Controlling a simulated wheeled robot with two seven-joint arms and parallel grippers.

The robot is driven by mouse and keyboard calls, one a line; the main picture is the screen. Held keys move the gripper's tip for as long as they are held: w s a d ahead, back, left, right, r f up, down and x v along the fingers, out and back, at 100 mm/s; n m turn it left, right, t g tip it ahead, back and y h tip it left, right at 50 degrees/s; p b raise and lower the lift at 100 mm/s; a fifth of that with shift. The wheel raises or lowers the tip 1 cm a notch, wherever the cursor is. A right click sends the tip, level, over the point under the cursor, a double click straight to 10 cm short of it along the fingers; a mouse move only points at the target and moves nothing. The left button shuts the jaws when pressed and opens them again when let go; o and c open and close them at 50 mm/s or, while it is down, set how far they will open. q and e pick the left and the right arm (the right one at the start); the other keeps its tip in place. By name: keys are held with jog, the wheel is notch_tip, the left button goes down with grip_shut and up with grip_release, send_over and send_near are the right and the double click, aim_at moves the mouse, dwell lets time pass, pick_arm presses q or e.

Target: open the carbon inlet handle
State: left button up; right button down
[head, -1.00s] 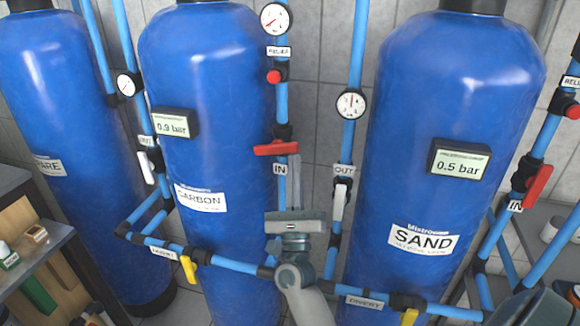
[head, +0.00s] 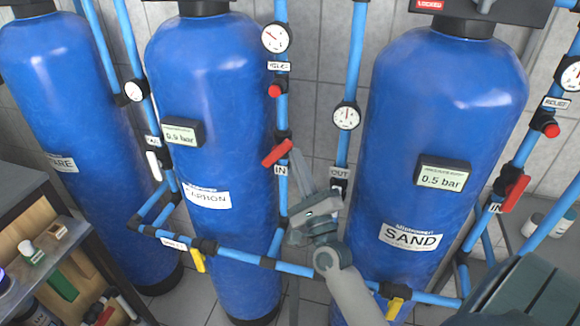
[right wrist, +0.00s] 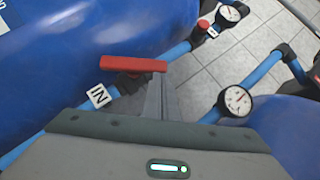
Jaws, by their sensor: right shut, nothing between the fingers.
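The carbon inlet handle (head: 278,152) is a red lever on the blue IN pipe, right of the CARBON tank (head: 205,100). It sits aslant to the pipe, right end higher, neither square to the pipe nor in line with it. In the right wrist view the red handle (right wrist: 132,63) lies above the IN tag (right wrist: 98,95). My right gripper (head: 296,152) is shut and empty, its fingertips at the handle's right end. The wrist view shows the fingers (right wrist: 160,82) just by that end; I cannot tell if they touch. My left gripper is out of view.
The SAND tank (head: 440,130) stands to the right. An OUT pipe with a gauge (head: 346,117) runs close behind my right gripper. A red relief knob (head: 275,91) is above the handle. A low pipe with yellow handles (head: 198,261) crosses below. A shelf with bottles (head: 25,215) stands at left.

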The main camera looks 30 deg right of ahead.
aim_at(291, 148)
jog(key=shift+w+a+r+p, duration=0.2)
jog(key=shift+r+p, duration=0.25)
jog(key=shift+r, duration=0.2)
jog(key=shift+w+a+r+p, duration=0.15)
jog(key=shift+w+r+p, duration=0.1)
jog(key=shift+r+p, duration=0.3)
jog(key=shift+w+a+r+p, duration=0.2)
jog(key=shift+r+p, duration=0.15)
jog(key=shift+r, duration=0.35)
